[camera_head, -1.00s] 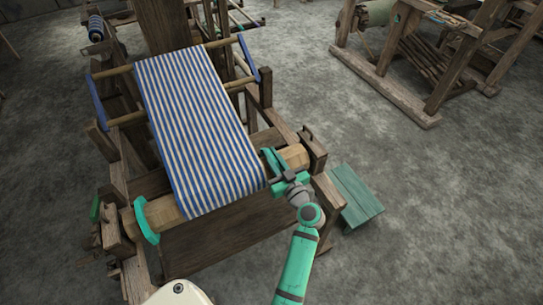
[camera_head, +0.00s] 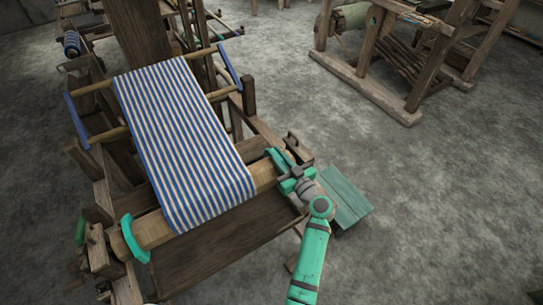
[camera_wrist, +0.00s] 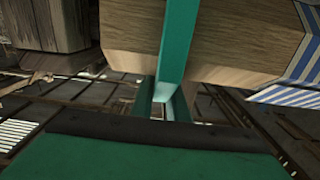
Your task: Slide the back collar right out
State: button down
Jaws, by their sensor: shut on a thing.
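A wooden beam (camera_head: 263,178) carries the lower end of the blue-and-white striped cloth (camera_head: 187,140). It has two teal collars, one at each side of the cloth. The farther collar (camera_head: 275,160), at the right, stands apart from the cloth edge with bare beam between. My gripper (camera_head: 288,178) is shut on it from the near right side. In the wrist view this collar (camera_wrist: 178,40) is an upright teal strip in front of the beam (camera_wrist: 240,40), with wood on both sides of it. My gripper's fingers (camera_wrist: 166,105) are at its lower end. The nearer collar (camera_head: 134,239) is at the left.
A wooden frame post (camera_head: 297,150) stands close to the right of the held collar. A teal board (camera_head: 342,195) lies beyond my forearm. The concrete floor to the right is open. Another wooden loom frame (camera_head: 372,60) stands at the upper right.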

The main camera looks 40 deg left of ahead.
jog(key=c, duration=1.7)
grip_release()
jog(key=shift+w+d, duration=0.15)
jog(key=v, duration=1.1)
